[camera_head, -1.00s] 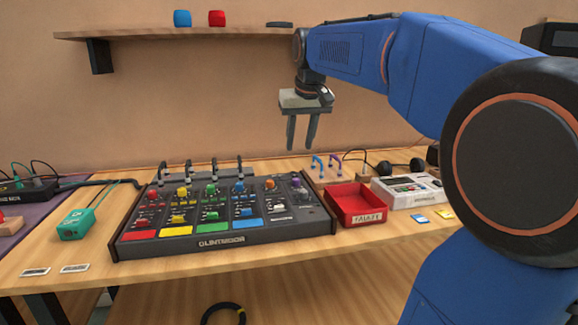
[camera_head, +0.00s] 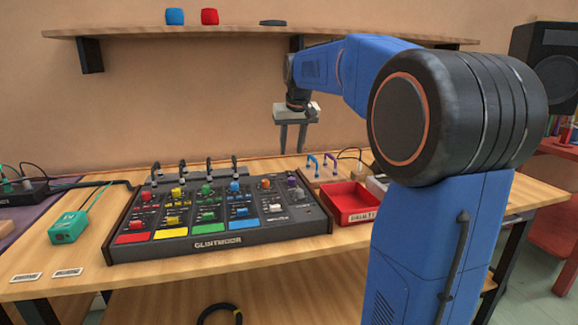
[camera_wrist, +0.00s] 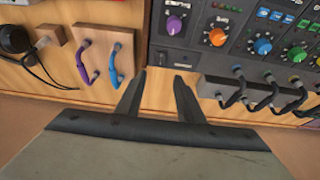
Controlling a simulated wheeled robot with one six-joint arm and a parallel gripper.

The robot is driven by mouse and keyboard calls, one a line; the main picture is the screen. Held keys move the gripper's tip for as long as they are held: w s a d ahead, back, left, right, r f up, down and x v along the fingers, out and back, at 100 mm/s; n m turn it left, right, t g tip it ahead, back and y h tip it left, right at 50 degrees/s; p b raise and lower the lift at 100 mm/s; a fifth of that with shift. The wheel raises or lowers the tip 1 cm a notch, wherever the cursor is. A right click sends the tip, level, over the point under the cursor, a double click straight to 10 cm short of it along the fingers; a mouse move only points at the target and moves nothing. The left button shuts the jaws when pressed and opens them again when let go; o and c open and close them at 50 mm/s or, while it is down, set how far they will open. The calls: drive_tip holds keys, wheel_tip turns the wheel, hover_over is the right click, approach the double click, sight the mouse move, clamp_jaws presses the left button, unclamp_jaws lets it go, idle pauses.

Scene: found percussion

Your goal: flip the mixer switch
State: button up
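The dark mixer (camera_head: 220,240) lies on the wooden table, with coloured knobs and red, yellow, green and blue pads. A small white switch-like part (camera_head: 273,208) shows on its right section; its position is too small to tell. In the wrist view the mixer (camera_wrist: 205,40) shows from behind, upside down, with purple, orange and blue knobs. My gripper (camera_head: 293,150) points down above the back of the table, behind the mixer's right end. Its two fingers are apart with nothing between them, also in the wrist view (camera_wrist: 160,80). It touches nothing.
A red tray (camera_head: 350,216) stands right of the mixer. Blue (camera_head: 313,166) and purple (camera_head: 331,163) cables arch behind it. Black cables (camera_head: 208,165) rise from the mixer's back edge. A green box (camera_head: 68,227) sits at left. A shelf (camera_head: 130,32) spans the wall above.

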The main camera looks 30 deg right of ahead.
sight(289, 173)
drive_tip(key=x, duration=0.8)
drive_tip(key=shift+w+f, duration=0.1)
drive_tip(key=shift+f, duration=0.1)
clamp_jaws()
